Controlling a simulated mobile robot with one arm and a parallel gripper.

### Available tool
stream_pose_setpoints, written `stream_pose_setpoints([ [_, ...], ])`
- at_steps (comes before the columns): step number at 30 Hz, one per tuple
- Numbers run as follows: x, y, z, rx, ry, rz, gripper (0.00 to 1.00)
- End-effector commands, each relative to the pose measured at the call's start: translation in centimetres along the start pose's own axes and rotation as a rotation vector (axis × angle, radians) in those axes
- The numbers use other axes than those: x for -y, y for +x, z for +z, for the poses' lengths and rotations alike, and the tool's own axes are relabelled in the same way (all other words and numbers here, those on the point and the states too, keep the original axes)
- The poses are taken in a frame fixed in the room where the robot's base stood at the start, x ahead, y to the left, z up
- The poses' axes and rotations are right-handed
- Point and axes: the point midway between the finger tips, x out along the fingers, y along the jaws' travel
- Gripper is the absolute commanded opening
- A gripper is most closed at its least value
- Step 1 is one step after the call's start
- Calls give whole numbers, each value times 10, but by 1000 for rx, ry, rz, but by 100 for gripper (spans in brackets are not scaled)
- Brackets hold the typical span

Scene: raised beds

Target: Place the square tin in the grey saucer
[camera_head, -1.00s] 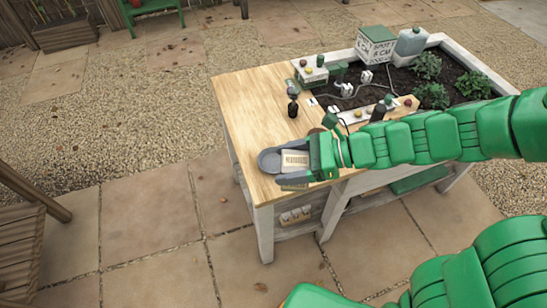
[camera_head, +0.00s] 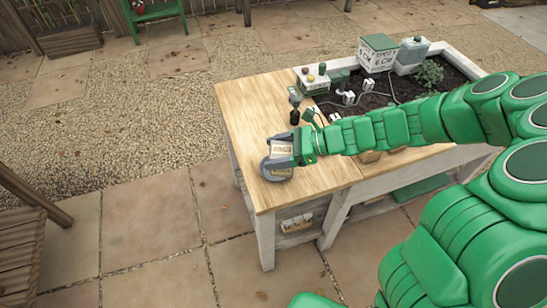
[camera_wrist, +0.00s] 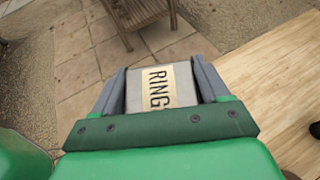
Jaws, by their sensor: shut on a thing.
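The square tin (camera_head: 281,148) is pale with a cream label. In the wrist view the tin (camera_wrist: 146,91) sits between my two grey fingers, its label reading "RING". My gripper (camera_head: 284,159) is shut on it near the left front of the wooden worktop. The round grey saucer (camera_head: 268,175) lies on the worktop beneath the tin and fingers, which cover much of it. I cannot tell whether the tin touches the saucer. The saucer cannot be made out in the wrist view.
The wooden worktop (camera_head: 244,112) is clear to the left and front. Behind my arm are a dark-handled tool (camera_head: 295,108), a small box with several items (camera_head: 314,82) and a soil bed (camera_head: 400,84). A lettered box (camera_head: 377,54) stands at the back.

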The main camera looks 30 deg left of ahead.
Motion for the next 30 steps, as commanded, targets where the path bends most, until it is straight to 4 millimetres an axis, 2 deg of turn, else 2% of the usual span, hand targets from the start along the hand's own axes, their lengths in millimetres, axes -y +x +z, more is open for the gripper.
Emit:
stream_pose_setpoints([
  [6,16,14,-17,0,2,2,33],
  [17,27,22,-29,-1,0,0,33],
  [24,26,32,-52,1,2,2,33],
  [30,26,33,-55,1,0,1,33],
])
